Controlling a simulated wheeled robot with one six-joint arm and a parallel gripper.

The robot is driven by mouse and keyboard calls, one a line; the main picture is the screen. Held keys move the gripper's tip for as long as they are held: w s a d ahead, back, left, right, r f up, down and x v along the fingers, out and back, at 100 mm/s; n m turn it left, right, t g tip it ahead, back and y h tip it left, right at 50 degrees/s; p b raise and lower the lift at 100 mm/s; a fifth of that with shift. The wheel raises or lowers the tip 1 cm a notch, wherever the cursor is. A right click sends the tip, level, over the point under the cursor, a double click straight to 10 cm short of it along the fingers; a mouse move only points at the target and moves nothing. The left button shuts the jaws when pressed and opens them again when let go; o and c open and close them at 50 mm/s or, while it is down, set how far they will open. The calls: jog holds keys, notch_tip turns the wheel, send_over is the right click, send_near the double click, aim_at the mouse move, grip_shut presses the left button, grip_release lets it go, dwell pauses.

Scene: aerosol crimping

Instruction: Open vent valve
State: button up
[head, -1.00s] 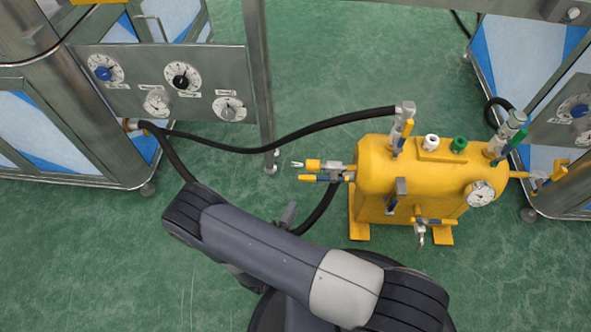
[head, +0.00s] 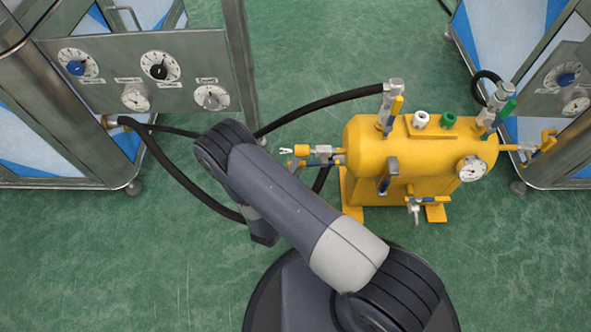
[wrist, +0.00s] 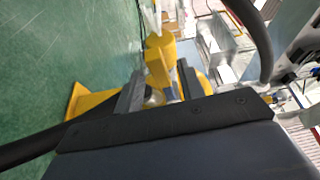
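The yellow tank (head: 420,160) stands on the floor right of centre in the head view, with several valves on it. A valve with yellow and blue parts (head: 318,155) sticks out from its left end. I cannot tell which is the vent valve. In the wrist view my gripper (wrist: 160,82) has its fingers apart, with yellow and metal parts (wrist: 158,50) beyond and between them. Nothing is seen held. In the head view my arm hides the gripper.
A panel with dials (head: 150,75) stands on the left. Black hoses (head: 320,108) run from there to the tank, one passing behind my arm. Another cabinet (head: 575,130) stands at right. The green floor (head: 310,50) is clear behind the tank.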

jog(key=shift+w+d, duration=0.1)
jog(key=shift+w, duration=0.2)
grip_shut()
jog(key=shift+r, duration=0.1)
dwell(0.4)
